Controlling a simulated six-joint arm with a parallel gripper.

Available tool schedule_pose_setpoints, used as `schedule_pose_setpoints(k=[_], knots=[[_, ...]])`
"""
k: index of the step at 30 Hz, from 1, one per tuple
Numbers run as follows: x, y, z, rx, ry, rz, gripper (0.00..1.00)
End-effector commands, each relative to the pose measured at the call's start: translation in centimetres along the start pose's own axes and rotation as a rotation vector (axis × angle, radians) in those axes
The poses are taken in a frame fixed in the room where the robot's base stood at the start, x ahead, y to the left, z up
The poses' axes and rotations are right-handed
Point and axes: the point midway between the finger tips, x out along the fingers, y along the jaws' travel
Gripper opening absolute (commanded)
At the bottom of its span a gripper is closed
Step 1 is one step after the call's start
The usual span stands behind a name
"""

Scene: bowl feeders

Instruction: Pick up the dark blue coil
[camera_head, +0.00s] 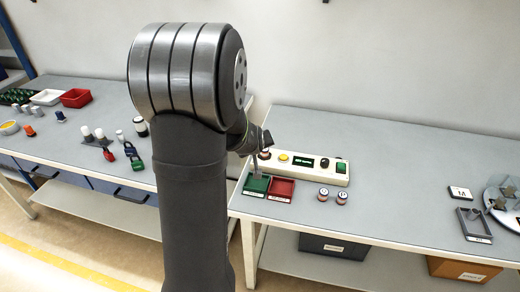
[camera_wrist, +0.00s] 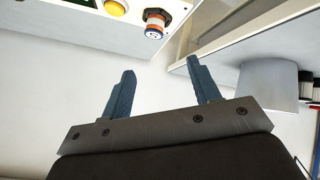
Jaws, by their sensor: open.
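A small dark blue piece (camera_head: 60,116), which looks like the dark blue coil, stands on the left table in the head view; it is too small to make out in detail. It does not show in the wrist view. My gripper (camera_wrist: 160,68) is open, with its two blue fingers apart and nothing between them. It is by the left end of the right table, near the control panel, far to the right of the dark blue piece. My arm hides most of it in the head view.
An orange piece (camera_head: 29,131), a red bin (camera_head: 76,98) and a white bin (camera_head: 46,97) are near the dark blue piece. Padlocks (camera_head: 132,153) lie farther right. The control panel (camera_head: 300,165) and green tray (camera_head: 257,185) are on the right table. A gap separates the tables.

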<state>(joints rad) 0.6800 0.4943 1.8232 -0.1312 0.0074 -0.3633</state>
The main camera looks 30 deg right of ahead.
Motion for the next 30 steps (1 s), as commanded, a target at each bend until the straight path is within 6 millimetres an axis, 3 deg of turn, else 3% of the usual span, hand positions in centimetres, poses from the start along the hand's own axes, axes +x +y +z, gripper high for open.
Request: schedule_pose_setpoints(k=[6,11,21,27,30], knots=[[2.6,2.0,-3.2,0.337,-0.185,-0.022,0.56],[3.4,3.4,-5.7,0.623,-0.351,0.007,0.56],[1.5,5.4,-9.9,1.143,-0.659,0.189,0.56],[0.5,5.7,-10.7,1.262,-0.732,0.261,0.56],[1.0,5.5,-10.1,1.275,-0.741,0.27,0.56]])
